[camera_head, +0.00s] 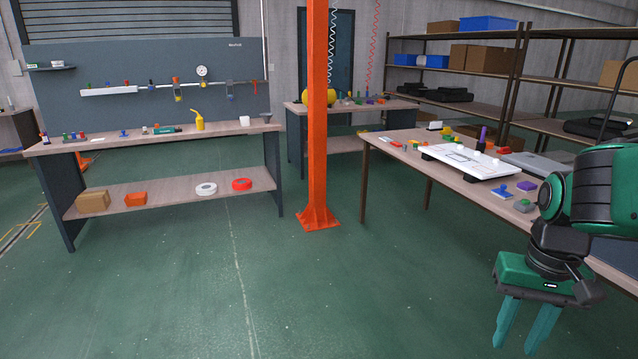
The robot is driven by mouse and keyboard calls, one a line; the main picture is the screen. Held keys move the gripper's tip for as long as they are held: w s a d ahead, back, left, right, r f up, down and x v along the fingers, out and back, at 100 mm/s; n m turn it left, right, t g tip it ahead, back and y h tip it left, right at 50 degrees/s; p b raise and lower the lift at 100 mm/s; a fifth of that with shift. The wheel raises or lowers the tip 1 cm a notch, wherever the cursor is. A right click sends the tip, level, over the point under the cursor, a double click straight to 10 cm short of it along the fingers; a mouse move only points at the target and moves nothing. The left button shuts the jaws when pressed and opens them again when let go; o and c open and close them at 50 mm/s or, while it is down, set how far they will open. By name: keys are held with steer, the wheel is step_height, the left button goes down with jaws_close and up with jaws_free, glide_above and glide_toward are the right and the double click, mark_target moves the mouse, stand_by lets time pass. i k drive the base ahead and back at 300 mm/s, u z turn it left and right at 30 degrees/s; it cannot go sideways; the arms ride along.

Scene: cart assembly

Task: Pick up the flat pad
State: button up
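My gripper (515,346) hangs at the lower right with its two teal fingers apart and nothing between them. It is in front of the right-hand table and below its top in the picture. I cannot tell for sure which thing is the flat pad. On that table lie a white board (472,165) with dark corners and markings, a flat grey panel (537,164) behind it, and small low pieces at the near edge: a blue one (502,192), a purple one (526,187) and a green-grey one (523,205). My arm may hide part of this table.
The right-hand table (425,169) also holds several small coloured parts. An orange post (318,120) stands left of it. A workbench (160,140) with a tool panel is at the left, and shelves (470,100) are behind. The green floor between is clear.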

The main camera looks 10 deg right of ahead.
mark_target(525, 186)
steer(key=z, duration=0.2)
steer(key=i, duration=1.15)
steer(key=z, duration=0.8)
steer(key=i, duration=1.35)
steer(key=z, duration=0.8)
steer(key=i, duration=0.55)
steer(key=z, duration=0.15)
